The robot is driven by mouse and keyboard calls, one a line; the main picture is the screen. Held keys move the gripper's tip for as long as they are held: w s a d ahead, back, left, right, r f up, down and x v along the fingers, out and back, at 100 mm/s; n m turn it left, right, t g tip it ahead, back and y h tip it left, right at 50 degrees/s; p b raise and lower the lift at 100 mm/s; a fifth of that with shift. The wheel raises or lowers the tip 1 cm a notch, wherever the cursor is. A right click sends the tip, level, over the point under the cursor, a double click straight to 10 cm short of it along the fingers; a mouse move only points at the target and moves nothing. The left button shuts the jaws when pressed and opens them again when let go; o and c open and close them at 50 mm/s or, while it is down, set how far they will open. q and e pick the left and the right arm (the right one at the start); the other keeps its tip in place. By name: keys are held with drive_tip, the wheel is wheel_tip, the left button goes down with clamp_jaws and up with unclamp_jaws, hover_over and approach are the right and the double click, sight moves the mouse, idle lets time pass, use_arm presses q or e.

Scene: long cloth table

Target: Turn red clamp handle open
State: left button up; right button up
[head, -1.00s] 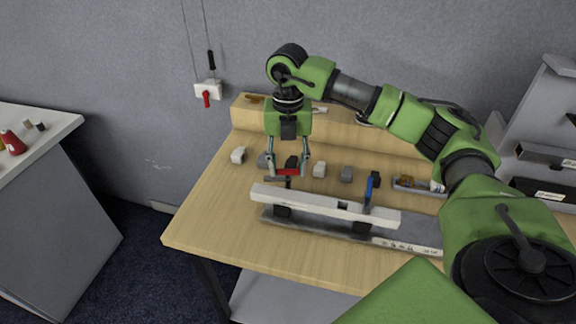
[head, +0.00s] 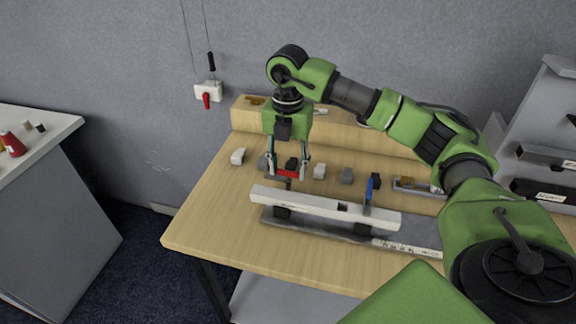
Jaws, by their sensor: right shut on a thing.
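The red clamp handle (head: 288,174) shows in the head view between the fingertips of my right gripper (head: 287,171). The gripper points down and is shut on the handle. The handle lies roughly crosswise, at the left part of the long white bar (head: 320,207). A dark clamp post shows just below the handle, at the bar's back edge; its lower part is hidden. A second clamp with a blue handle (head: 369,187) stands upright farther right on the bar. My left gripper is not in view.
The bar rests on dark supports above a grey plate (head: 358,236) on the wooden table (head: 215,220). Several small grey and white blocks (head: 319,171) stand in a row behind it. A wooden ledge (head: 345,132) runs along the back. The table's left front is clear.

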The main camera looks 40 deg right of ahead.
sight(288, 171)
drive_tip(key=o, duration=1.1)
drive_tip(key=shift+r, duration=0.1)
wheel_tip(288, 171, up, 12)
